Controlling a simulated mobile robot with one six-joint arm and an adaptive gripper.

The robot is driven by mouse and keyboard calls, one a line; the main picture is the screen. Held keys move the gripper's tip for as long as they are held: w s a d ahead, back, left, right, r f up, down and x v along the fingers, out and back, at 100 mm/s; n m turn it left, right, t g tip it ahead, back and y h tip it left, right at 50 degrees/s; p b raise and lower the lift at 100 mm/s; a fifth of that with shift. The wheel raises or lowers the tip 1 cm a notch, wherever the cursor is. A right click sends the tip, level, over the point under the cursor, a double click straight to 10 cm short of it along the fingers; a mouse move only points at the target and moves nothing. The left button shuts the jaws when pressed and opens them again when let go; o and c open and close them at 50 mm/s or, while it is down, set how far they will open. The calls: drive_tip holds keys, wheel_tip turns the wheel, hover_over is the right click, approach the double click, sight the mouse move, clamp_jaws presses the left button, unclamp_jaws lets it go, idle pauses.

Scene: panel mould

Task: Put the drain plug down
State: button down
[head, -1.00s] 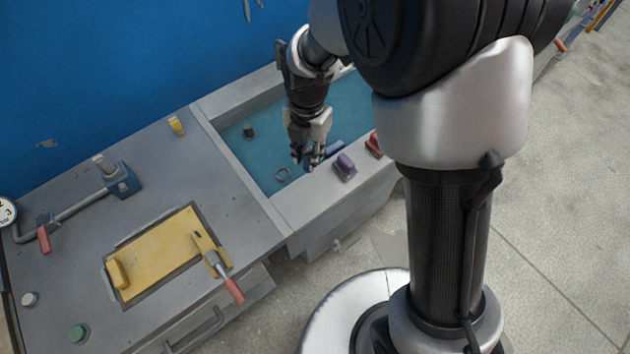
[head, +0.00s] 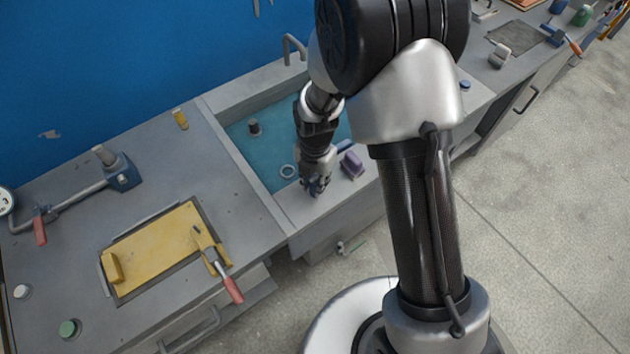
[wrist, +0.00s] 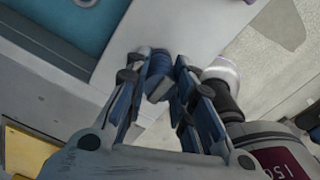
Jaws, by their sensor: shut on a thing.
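My gripper (head: 316,188) is over the front rim of the sink, pointing down. In the wrist view my gripper (wrist: 164,70) is shut on a dark blue, rounded drain plug (wrist: 158,78), which sits between the fingertips. In the head view the plug is mostly hidden by the fingers. The pale grey rim (wrist: 155,28) lies beneath it. I cannot tell whether the plug touches the rim. The teal sink basin (head: 262,152) is just beyond, with a pale ring (head: 288,171) on its floor.
A purple block (head: 351,165) stands on the rim just right of my gripper. A dark cylinder (head: 254,127) is in the basin. Left is a grey bench with a yellow plate (head: 160,255) and a red-handled clamp (head: 228,285). The rim left of my gripper is clear.

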drive_tip(key=shift+f, duration=0.2)
drive_tip(key=c, duration=1.4)
unclamp_jaws()
drive_tip(key=shift+r, duration=0.1)
wheel_tip(320, 180, up, 12)
drive_tip(key=p, duration=0.3)
drive_tip(key=shift+r, duration=0.25)
wheel_tip(320, 180, up, 6)
drive_tip(key=m+t, duration=0.1)
drive_tip(key=m, duration=0.4)
hover_over(315, 180)
drive_tip(key=s+d, duration=0.1)
drive_tip(key=d, duration=0.2)
drive_tip(key=s+d+r+m+t, duration=0.2)
drive_tip(key=s+d+r+m, duration=0.4)
drive_tip(key=s+r+m, duration=0.5)
drive_tip(key=s+d+r+m+t, duration=0.1)
drive_tip(key=s+d+r+m, duration=0.2)
drive_tip(key=s+m, duration=0.4)
drive_tip(key=m, duration=0.6)
drive_tip(key=shift+s+d+r+t, duration=0.3)
drive_tip(key=shift+s+r, duration=0.1)
